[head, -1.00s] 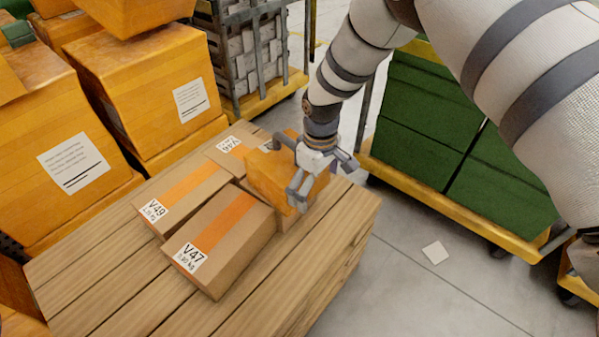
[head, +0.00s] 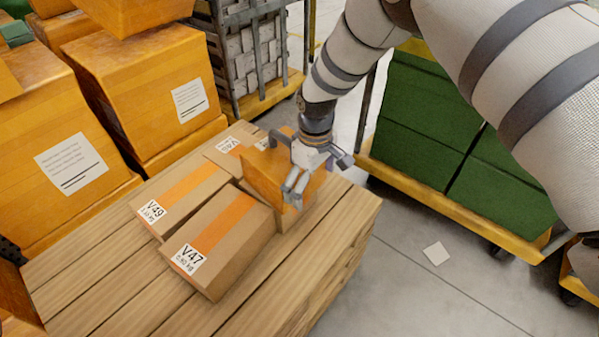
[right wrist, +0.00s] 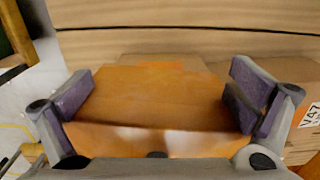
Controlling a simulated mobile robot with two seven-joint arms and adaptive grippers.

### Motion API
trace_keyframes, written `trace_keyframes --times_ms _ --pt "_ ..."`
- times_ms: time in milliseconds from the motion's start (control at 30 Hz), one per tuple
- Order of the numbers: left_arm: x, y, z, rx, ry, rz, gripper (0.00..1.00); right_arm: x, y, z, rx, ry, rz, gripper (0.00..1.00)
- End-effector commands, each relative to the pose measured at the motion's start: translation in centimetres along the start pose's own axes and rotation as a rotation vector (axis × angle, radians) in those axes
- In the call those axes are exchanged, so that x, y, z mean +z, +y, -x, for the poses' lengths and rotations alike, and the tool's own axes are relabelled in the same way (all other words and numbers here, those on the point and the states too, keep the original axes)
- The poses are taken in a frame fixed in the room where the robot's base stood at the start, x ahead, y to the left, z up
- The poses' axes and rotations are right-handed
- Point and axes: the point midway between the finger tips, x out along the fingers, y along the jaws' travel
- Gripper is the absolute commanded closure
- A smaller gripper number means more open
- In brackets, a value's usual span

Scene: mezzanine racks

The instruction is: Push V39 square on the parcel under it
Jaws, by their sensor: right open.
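An orange parcel (head: 262,172), whose label I cannot see, rests on a brown parcel (head: 297,213) at the right of the pallet; I take the orange one for V39. It sits turned relative to the brown one. My right gripper (head: 316,178) is over its right side, partly covering it. In the right wrist view the open fingers (right wrist: 162,97) stand on either side of the orange parcel (right wrist: 150,105); the right pad is close to or touching it, the left pad's contact is unclear. My left gripper is not in view.
Parcels V47 (head: 222,243) and V49 (head: 181,197) lie close by on the wooden pallet (head: 120,285). Another labelled parcel (head: 222,156) lies behind. Large orange boxes (head: 75,150) stand at left, a cart with green boxes (head: 425,125) at right. The pallet front is bare.

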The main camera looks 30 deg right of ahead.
Motion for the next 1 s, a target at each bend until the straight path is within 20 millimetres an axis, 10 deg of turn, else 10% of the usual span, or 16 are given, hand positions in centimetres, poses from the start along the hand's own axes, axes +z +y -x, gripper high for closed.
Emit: trace_keyframes --times_ms 1000 --pt "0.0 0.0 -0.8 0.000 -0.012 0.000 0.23 -1.3 0.0 0.0 0.001 0.003 0.000 0.00"
